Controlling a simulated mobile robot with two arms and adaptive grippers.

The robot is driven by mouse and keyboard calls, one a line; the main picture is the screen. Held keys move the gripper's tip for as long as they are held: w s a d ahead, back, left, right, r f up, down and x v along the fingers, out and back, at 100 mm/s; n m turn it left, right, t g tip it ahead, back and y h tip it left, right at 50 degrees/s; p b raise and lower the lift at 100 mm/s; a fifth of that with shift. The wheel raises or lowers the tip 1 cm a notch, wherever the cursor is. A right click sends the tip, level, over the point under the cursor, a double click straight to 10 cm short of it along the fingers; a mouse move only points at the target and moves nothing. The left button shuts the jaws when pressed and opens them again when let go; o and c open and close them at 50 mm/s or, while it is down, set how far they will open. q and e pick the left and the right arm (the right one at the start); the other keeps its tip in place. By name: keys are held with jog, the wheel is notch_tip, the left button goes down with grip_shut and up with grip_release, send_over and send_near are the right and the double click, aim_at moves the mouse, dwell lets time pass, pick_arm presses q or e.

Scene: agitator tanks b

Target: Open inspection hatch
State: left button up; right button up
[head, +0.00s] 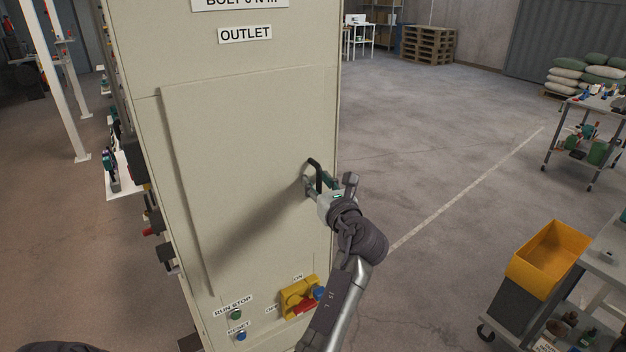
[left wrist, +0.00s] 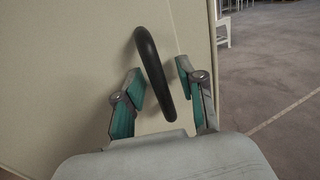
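The inspection hatch (head: 235,130) is a large beige panel on the cabinet front, below the OUTLET label (head: 244,34). It looks shut, lying against the cabinet. A black bar handle (head: 315,174) sits near its right edge. My left gripper (head: 316,186) is at this handle. In the left wrist view, the handle (left wrist: 153,70) stands between the two teal-padded fingers of my left gripper (left wrist: 160,85). The fingers are apart, with visible gaps beside the bar, so they are not closed on it. My right gripper is not in view.
Below the hatch are a yellow and red ON/OFF switch (head: 299,297), a green RUN/STOP button (head: 236,314) and a blue RESET button (head: 241,336). A cart with a yellow bin (head: 548,258) stands at right. The floor right of the cabinet (head: 430,130) is clear.

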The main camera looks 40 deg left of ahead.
pick_arm(q)
jog(key=shift+s+d+r, duration=0.15)
jog(key=shift+d+r, duration=0.05)
jog(key=shift+d, duration=0.1)
jog(key=shift+a, duration=0.1)
grip_shut()
